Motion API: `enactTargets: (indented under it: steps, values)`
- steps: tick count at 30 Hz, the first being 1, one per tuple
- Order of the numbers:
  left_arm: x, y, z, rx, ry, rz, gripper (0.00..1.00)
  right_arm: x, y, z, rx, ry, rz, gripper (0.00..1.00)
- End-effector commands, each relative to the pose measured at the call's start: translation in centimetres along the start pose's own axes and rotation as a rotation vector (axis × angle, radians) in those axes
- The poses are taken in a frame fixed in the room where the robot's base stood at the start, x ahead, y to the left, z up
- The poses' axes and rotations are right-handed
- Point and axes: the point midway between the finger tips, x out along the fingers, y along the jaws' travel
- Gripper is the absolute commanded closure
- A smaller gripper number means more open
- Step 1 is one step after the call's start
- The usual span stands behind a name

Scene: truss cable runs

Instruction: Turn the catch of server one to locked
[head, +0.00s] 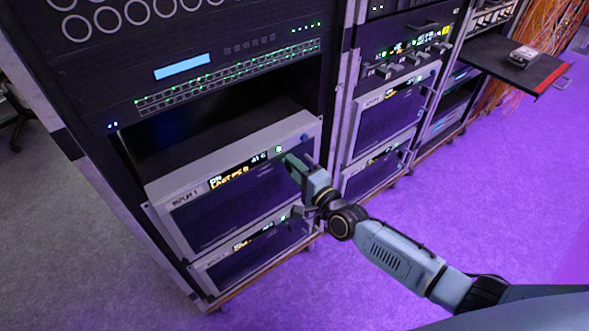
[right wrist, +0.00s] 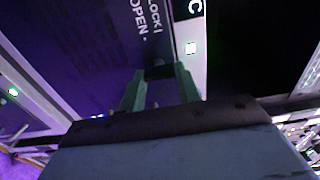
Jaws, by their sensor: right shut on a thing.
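Server one (head: 238,160) is the upper grey-framed unit in the near rack, with a small label ending in 1 (head: 185,198) and a lit display (head: 238,171). My right gripper (head: 293,161) is at the right end of its front face. In the right wrist view its green fingers (right wrist: 160,84) are shut on the small dark catch (right wrist: 158,71). The words LOCK (right wrist: 155,38) and OPEN (right wrist: 147,20) are printed beside the catch. The fingers hide much of the catch, so its exact angle is unclear. My left gripper is out of view.
A second server (head: 250,253) sits just below, close under my right gripper. A patch panel with green lights (head: 228,78) is above. Another rack (head: 385,115) stands to the right, with a pulled-out shelf (head: 510,62) beyond it. The floor (head: 450,195) in front is clear.

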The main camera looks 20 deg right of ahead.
Motion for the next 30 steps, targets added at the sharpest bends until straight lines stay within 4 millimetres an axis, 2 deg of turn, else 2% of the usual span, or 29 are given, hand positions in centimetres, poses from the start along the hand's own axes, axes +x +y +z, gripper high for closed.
enactTargets:
  steps: [14, 15, 19, 30]
  values:
    - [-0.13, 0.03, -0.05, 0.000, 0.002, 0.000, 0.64, -0.02, 0.01, 0.03, 0.016, 0.000, 0.000, 0.90]
    - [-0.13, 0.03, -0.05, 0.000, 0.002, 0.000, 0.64, -0.02, 0.01, 0.03, 0.016, 0.000, 0.000, 0.62]
    - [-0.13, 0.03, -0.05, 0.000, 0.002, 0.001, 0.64, -0.01, 0.01, 0.02, 0.015, 0.000, 0.000, 0.45]
    - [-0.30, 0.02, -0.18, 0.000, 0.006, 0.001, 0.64, -0.53, 0.03, 0.01, 0.013, 0.000, 0.002, 0.45]
